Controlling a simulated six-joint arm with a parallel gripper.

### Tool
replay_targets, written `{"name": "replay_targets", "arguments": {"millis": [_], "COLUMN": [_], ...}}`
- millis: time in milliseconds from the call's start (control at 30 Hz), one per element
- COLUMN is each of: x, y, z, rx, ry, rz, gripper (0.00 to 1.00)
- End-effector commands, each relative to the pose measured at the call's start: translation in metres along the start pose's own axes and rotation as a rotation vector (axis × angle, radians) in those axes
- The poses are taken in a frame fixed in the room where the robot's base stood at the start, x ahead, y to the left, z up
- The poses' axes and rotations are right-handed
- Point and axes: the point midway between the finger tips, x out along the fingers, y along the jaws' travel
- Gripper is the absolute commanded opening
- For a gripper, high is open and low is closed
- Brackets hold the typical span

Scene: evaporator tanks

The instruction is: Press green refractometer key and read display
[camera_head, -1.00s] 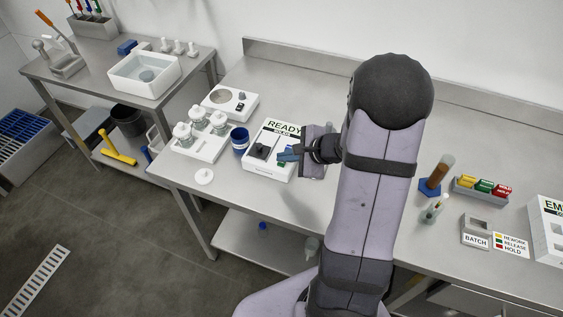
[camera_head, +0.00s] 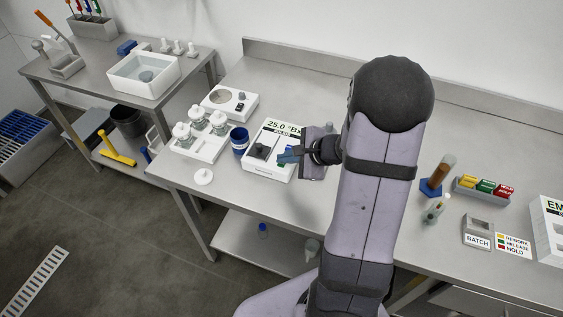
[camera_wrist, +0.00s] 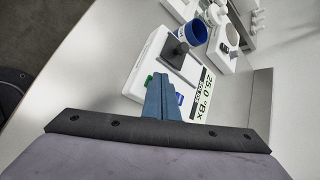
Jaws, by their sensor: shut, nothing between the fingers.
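The white refractometer (camera_head: 262,166) stands on the steel bench, left of my arm. Its display (camera_head: 283,127) reads "25.0 °Bx" in the head view, and the same reading shows on the display in the wrist view (camera_wrist: 203,97). A dark square part (camera_wrist: 176,52) sits on its top. The green key (camera_wrist: 149,81) shows beside my fingers in the wrist view, partly hidden by them, with a blue key (camera_wrist: 180,99) on their other side. My gripper (camera_wrist: 160,78) is shut and empty, its blue fingertips at the key area. I cannot tell if they touch the green key.
A blue cup (camera_head: 239,140) stands just left of the refractometer. A tray of jars (camera_head: 200,143) and a white device with a round plate (camera_head: 229,102) are nearby. Right of my arm are a brown-filled cylinder (camera_head: 441,172) and a rack of coloured tags (camera_head: 484,188).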

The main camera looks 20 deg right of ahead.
Motion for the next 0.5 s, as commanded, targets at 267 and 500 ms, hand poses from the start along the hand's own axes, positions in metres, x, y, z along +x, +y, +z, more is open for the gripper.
{"name": "replay_targets", "arguments": {"millis": [267, 500], "x": [-0.002, -0.01], "y": [-0.001, -0.007], "z": [0.002, 0.007], "rx": [0.0, 0.0], "ry": [0.001, 0.0], "rz": [0.001, 0.0], "gripper": [0.0, 0.0]}}
